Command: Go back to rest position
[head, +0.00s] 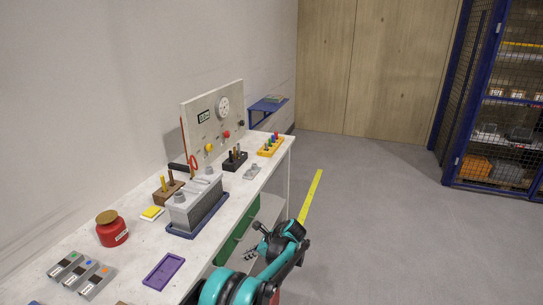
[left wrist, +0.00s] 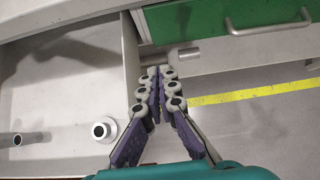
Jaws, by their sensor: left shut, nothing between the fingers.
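My left gripper (head: 250,253) is beside the right edge of the white workbench (head: 140,240), over the floor side and near the green drawer front (head: 234,238). In the left wrist view its fingers (left wrist: 163,72) come together at the tips, with nothing between them. They point toward the bench's underside, where the green drawer (left wrist: 228,19) with its metal handle shows. My right gripper is not in view.
The bench holds a grey box on a blue tray (head: 195,229), a red jar (head: 111,230), a purple tray (head: 164,271) and an upright panel (head: 215,120). Light tubular parts (left wrist: 104,130) lie at lower left in the wrist view. Open floor (head: 390,220) lies right, with a yellow line (head: 311,194).

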